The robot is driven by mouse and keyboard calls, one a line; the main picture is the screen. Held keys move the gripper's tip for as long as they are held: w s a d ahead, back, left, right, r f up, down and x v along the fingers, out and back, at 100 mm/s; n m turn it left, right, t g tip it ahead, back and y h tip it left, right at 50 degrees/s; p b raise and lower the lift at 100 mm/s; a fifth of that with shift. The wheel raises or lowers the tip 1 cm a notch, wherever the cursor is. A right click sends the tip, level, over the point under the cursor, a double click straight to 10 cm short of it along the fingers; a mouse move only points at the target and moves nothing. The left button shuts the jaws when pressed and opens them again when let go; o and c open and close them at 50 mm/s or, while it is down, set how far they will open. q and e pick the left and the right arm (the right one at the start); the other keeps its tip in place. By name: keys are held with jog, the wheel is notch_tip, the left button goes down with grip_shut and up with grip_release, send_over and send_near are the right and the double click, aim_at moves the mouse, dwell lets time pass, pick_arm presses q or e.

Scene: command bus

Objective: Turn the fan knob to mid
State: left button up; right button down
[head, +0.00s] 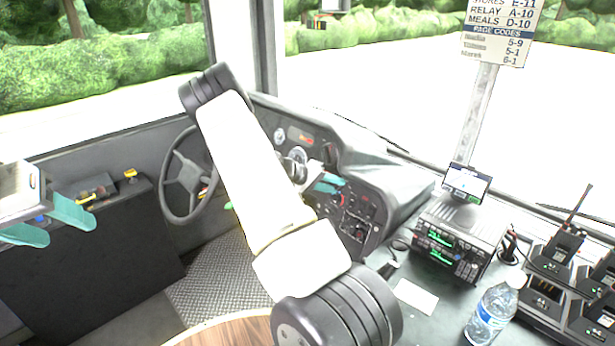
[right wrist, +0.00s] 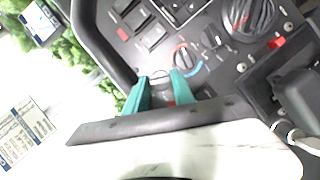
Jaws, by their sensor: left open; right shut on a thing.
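The dashboard's control panel (head: 358,212) is right of the steering wheel. My right gripper (head: 328,184) reaches it, and its teal fingers (right wrist: 161,92) are closed around a small grey knob (right wrist: 161,84) in the right wrist view. This knob is largely hidden between the fingers, so its pointer and setting cannot be read. A dial with a red and blue arc (right wrist: 186,59) and a black knob (right wrist: 213,38) sit just beyond. I cannot read which is labelled fan. My left gripper (head: 48,222) is open and empty at the far left, away from the panel.
The steering wheel (head: 188,178) stands left of my right arm. A round vent (right wrist: 248,14) and several switches surround the knobs. A radio (head: 458,240), a water bottle (head: 492,312) and handset chargers (head: 545,290) fill the right counter. A side console (head: 90,240) is near my left gripper.

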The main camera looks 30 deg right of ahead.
dwell(0.5)
jog(key=c, duration=1.1)
grip_release()
jog(key=shift+o, duration=0.2)
jog(key=shift+r, duration=0.1)
